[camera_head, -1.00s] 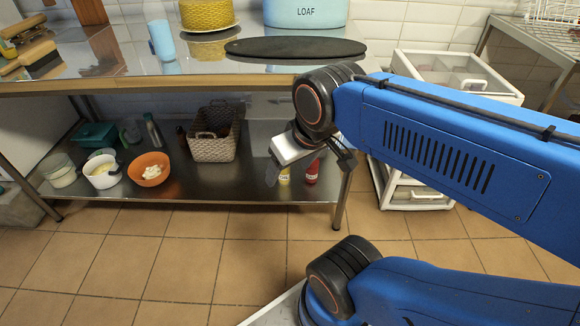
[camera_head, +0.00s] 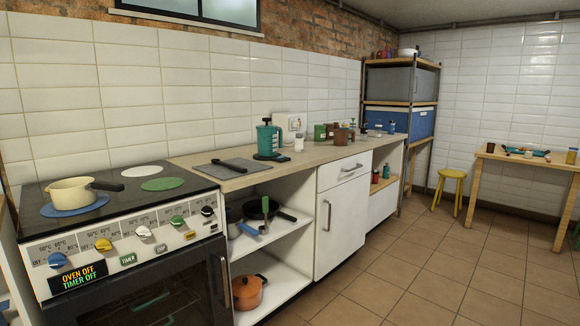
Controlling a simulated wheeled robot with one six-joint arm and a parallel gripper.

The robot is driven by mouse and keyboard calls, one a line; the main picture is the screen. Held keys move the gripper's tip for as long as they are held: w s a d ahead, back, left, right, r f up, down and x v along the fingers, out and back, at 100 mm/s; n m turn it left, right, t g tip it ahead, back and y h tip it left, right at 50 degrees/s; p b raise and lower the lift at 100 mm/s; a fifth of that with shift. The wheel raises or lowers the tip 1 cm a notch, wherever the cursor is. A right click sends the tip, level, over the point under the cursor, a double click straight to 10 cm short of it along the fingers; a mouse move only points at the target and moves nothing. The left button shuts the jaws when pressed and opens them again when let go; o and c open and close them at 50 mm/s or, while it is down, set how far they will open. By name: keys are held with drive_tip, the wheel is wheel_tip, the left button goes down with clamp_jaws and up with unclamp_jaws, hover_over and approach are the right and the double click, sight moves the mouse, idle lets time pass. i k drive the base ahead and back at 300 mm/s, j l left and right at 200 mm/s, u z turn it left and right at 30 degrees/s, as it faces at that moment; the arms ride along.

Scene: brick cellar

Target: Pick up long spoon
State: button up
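I cannot make out a long spoon for certain. A dark long-handled utensil (camera_head: 229,165) lies on a grey board (camera_head: 213,171) on the counter, just right of the stove. It is too small to tell whether it is a spoon. My gripper is not in view.
A stove (camera_head: 130,230) with a cream pot (camera_head: 72,191) stands at left. The counter (camera_head: 300,158) holds a teal jug (camera_head: 267,138) and jars. Open shelves below hold pans and an orange pot (camera_head: 249,292). A yellow stool (camera_head: 450,188) and wooden table (camera_head: 520,160) stand at right. The tiled floor (camera_head: 430,265) is clear.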

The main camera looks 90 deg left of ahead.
sight(232, 167)
drive_tip(key=u, duration=3.35)
